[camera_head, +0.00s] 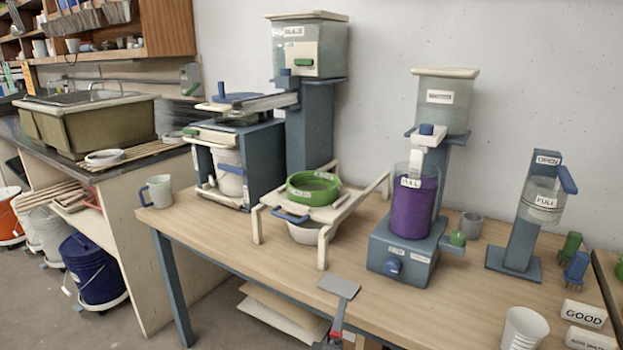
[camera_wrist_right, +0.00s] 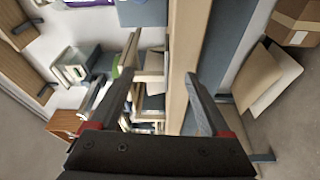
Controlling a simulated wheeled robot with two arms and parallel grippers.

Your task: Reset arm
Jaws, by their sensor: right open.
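My right gripper (camera_head: 339,300) shows at the bottom middle of the head view, low in front of the table's front edge. In the right wrist view my right gripper (camera_wrist_right: 160,85) has its two fingers spread apart, with nothing held between them. The wrist camera looks along the table edge (camera_wrist_right: 178,60), which passes behind the fingers. My left gripper is not in either view.
The wooden table (camera_head: 300,285) carries a purple-filled container (camera_head: 413,208), a green sieve (camera_head: 313,188) on a white rack, a grey mug (camera_head: 157,191) and a white cup (camera_head: 524,329). Boards (camera_head: 285,308) lean under the table. The table's front middle is clear.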

